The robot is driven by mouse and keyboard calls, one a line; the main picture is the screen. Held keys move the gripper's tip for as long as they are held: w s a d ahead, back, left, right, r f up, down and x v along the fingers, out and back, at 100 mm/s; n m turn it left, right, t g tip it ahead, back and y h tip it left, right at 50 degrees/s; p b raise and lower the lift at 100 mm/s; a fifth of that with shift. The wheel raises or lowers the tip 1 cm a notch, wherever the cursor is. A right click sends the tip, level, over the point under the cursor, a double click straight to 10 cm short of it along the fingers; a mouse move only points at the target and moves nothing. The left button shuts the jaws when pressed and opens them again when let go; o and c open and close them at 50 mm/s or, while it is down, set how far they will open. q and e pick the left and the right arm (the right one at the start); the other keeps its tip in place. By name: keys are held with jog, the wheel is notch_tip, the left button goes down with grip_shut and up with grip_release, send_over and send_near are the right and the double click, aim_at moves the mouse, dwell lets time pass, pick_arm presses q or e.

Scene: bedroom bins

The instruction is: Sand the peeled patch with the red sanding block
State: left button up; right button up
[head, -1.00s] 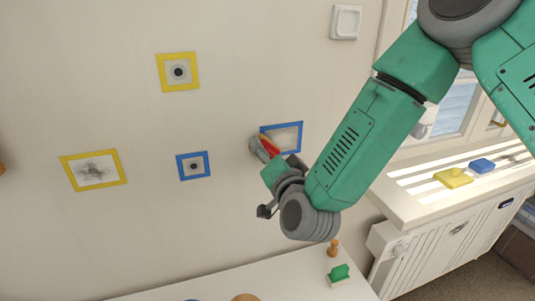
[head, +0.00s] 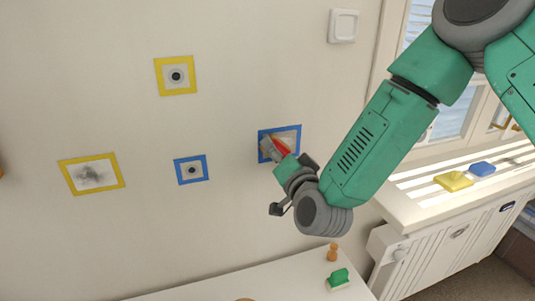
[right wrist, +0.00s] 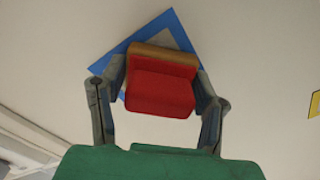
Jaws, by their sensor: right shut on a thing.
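My right gripper (head: 274,148) is shut on the red sanding block (head: 279,145), in front of the wall at the lower left part of the right blue-taped frame (head: 292,131). That frame encloses a pale greyish patch (head: 291,138), partly hidden by the gripper. In the right wrist view, the red block (right wrist: 160,86) sits between the two fingers of the gripper (right wrist: 160,88). Its tan face points to the wall and covers much of the patch inside the blue tape (right wrist: 112,62). I cannot tell whether it touches the wall. My left gripper is not in view.
Other taped squares are on the wall: a yellow one with a dark smudge (head: 92,174), a yellow one (head: 176,75) and a blue one (head: 191,169) with dark round spots. A white switch (head: 343,26) is above. A white table (head: 240,283) holds a green-topped brush (head: 338,278).

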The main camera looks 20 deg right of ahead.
aim_at(296, 141)
jog(key=shift+d, duration=1.1)
jog(key=shift+w+d, duration=0.15)
jog(key=shift+d, duration=0.75)
jog(key=shift+w+d, duration=0.1)
jog(key=shift+d, duration=0.75)
jog(key=shift+s+a+b, duration=0.15)
jog(key=shift+a+b, duration=0.05)
jog(key=shift+a, duration=1.85)
jog(key=shift+s+a+b, duration=0.1)
jog(key=shift+a+b, duration=0.05)
jog(key=shift+a, duration=1.85)
jog(key=shift+w+a+r, duration=0.1)
jog(key=shift+r, duration=0.05)
jog(key=shift+w+d+r, duration=0.1)
jog(key=shift+d, duration=1.1)
jog(key=shift+w+d, duration=0.1)
jog(key=shift+d, duration=1.05)
jog(key=shift+c, duration=0.5)
jog(key=shift+d, duration=1.85)
jog(key=shift+s+a, duration=0.15)
jog(key=shift+a, duration=4)
